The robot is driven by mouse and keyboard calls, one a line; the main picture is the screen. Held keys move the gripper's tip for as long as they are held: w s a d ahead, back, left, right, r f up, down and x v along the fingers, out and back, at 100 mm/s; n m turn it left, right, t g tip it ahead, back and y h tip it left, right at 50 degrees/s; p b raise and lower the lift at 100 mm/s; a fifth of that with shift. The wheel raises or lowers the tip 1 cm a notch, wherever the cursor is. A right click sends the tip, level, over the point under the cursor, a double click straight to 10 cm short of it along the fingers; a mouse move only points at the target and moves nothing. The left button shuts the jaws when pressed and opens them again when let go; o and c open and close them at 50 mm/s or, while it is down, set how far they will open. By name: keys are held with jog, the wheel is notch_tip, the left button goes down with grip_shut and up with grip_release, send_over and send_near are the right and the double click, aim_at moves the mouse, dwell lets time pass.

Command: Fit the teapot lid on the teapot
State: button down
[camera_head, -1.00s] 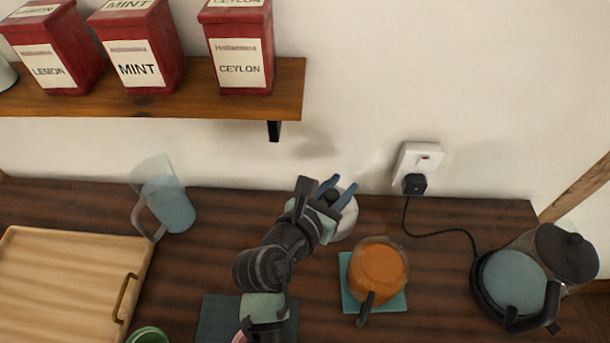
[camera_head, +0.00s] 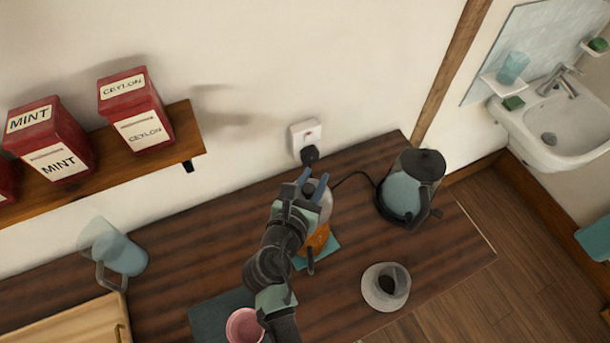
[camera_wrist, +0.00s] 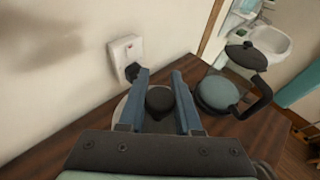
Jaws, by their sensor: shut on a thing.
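My gripper (camera_head: 312,181) is shut on the dark knob of the teapot lid. The pale round lid (camera_head: 325,203) shows beside the fingers. In the wrist view, the black knob (camera_wrist: 160,101) sits between the two blue fingers. The teapot (camera_head: 319,240), glass with orange tea, stands on a teal mat (camera_head: 331,248). From the head camera, my gripper and the lid overlap the teapot's far side and hide much of it. I cannot tell the height gap between lid and teapot. The teapot is not distinguishable in the wrist view.
A kettle (camera_head: 409,187) stands right of the teapot. A plugged socket (camera_head: 304,137) is on the wall behind, its cord running to the kettle. A glass cup and saucer (camera_head: 386,287) sits front right, a pink cup (camera_head: 243,325) front left, a pitcher (camera_head: 122,256) far left.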

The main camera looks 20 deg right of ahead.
jog(key=shift+r+p, duration=0.1)
jog(key=shift+p, duration=0.35)
jog(key=shift+f+b, duration=1.95)
jog(key=shift+f, duration=0.85)
jog(key=shift+f, duration=0.25)
jog(key=shift+f+b, duration=0.75)
jog(key=shift+f, duration=0.5)
jog(key=shift+f, duration=0.25)
jog(key=c, duration=0.5)
grip_release()
jog(key=shift+a, duration=0.1)
